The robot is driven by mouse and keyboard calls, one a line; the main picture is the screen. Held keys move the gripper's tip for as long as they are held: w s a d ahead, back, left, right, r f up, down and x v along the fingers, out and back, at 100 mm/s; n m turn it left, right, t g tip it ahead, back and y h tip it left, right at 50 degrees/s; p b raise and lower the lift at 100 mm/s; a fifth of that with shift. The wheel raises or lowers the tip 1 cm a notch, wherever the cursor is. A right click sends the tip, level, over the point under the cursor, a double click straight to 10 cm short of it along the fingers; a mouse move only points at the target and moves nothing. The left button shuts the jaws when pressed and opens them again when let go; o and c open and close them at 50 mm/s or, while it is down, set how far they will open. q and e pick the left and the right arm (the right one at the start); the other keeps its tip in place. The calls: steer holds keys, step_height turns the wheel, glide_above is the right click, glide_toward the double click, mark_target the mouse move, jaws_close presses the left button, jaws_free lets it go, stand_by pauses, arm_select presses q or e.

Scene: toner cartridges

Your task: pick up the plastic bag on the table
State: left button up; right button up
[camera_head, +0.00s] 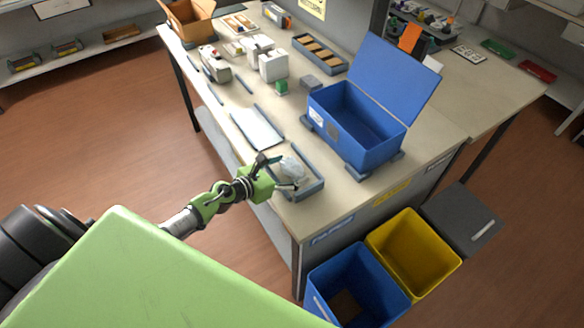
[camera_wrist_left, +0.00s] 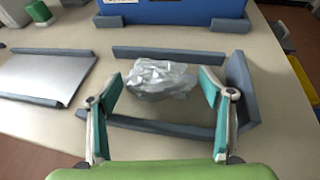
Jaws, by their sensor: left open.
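The plastic bag (camera_head: 292,170) is a crumpled, translucent whitish bundle on the table (camera_head: 345,204), inside a low frame of grey-blue strips near the front edge. In the left wrist view the bag (camera_wrist_left: 158,80) lies ahead of and between the fingers. My left gripper (camera_head: 277,172) is open, with teal finger pads. In the left wrist view its fingers (camera_wrist_left: 162,88) stand apart on either side of the bag, with nothing held. I cannot tell whether a finger touches the bag. My right gripper does not show.
A blue box with an open lid (camera_head: 347,131) stands just behind the bag. A silvery flat sheet (camera_head: 257,128) lies to its left. Blue (camera_head: 318,284) and yellow (camera_head: 380,238) bins stand on the floor by the table's end. Grey strips (camera_wrist_left: 165,128) border the bag's spot.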

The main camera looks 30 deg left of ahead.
mark_target(289, 166)
arm_select(q)
steer(key=c, duration=0.4)
step_height(289, 166, up, 10)
steer(key=p, duration=0.8)
